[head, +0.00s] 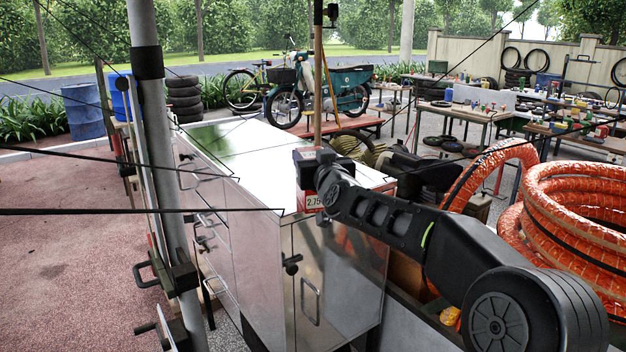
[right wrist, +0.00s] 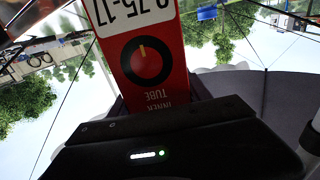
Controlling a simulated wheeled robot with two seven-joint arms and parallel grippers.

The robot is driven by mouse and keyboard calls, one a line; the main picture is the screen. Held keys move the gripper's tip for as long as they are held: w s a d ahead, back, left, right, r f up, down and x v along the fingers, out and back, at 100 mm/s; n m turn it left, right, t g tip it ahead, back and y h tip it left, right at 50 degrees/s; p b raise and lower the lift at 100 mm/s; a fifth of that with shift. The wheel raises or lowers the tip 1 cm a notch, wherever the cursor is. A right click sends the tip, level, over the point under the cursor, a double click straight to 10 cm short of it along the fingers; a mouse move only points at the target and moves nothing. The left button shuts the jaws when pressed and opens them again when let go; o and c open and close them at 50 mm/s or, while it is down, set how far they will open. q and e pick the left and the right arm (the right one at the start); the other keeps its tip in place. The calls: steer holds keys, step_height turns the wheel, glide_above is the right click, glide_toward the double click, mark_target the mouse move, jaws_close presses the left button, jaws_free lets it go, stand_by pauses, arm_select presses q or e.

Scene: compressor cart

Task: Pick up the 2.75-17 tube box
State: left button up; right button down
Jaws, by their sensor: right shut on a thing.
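The 2.75-17 tube box (head: 314,201) is red with a white size label. It is at the near end of the shiny cabinet top in the head view, and I cannot tell whether it touches that top. My right gripper (head: 316,166) comes from the right and is shut on the box, hiding much of it. In the right wrist view the box (right wrist: 148,62) shows its upside-down label, a black tyre ring picture and the words INNER TUBE. The dark gripper body (right wrist: 165,128) covers its lower end. My left gripper is not in view.
The shiny metal cabinet top (head: 240,150) is mostly clear. A wooden post (head: 318,90) rises behind the box. A thick grey pole (head: 165,150) stands left, and thin dark lines cross the view. Orange-wrapped tyres (head: 575,215) are stacked right of my arm.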

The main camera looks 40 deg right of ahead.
steer(key=shift+r, duration=0.15)
step_height(320, 180, up, 10)
steer(key=p, duration=0.6)
stand_by(0.6)
